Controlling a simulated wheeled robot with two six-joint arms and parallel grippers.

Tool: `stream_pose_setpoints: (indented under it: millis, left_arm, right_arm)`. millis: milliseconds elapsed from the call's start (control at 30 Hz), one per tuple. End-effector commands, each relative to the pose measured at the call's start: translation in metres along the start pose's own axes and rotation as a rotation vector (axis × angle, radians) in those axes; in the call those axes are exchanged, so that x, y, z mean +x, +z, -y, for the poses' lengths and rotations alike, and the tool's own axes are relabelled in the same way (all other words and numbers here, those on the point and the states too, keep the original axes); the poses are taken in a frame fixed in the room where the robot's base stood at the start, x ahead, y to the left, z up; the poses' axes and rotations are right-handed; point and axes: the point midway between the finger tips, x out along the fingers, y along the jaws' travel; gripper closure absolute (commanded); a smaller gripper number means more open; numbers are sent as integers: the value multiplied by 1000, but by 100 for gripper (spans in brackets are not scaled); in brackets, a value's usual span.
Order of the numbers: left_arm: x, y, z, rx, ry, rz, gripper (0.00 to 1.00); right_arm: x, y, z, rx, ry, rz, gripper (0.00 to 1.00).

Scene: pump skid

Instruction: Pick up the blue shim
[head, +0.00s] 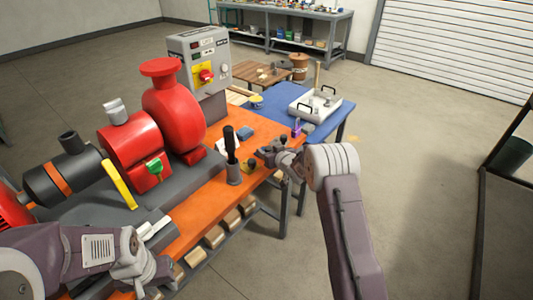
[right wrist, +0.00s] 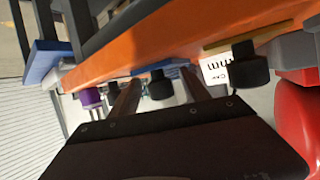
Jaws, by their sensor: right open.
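A small blue piece (head: 245,132), which looks like the blue shim, lies on the orange bench top (head: 222,200) beyond the dark upright tool. My right gripper (head: 268,152) is over the bench's right edge, apart from it and nearer the camera. In the right wrist view, my right gripper (right wrist: 160,95) is open, with a dark round-ended object (right wrist: 160,86) showing between its fingers. A blue strip (right wrist: 165,67) shows just above that object; I cannot tell if it is the shim. My left gripper (head: 148,284) is low at the left; its fingertips are unclear.
A black-handled tool stands in a grey holder (head: 234,173) left of my right gripper. The red pump (head: 172,110) and grey control box (head: 200,60) stand behind. A blue table (head: 337,108) with a white tray (head: 314,107) and a purple item (head: 297,129) are at right.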

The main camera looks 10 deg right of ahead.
Motion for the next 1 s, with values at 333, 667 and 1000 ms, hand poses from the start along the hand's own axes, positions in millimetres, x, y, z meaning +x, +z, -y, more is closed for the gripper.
stream_pose_setpoints:
  millis: [333, 667, 1000]
  left_arm:
    - [0, 0, 0, 0, 0, 0, 64]
    - [0, 0, 0, 0, 0, 0, 64]
    - [-9, -1, 0, 0, 0, 0, 64]
  right_arm:
    - [1, 0, 0, -1, 0, 0, 84]
    - [0, 0, 0, 0, 0, 0, 100]
    - [-15, -40, 2, -3, -1, -5, 100]
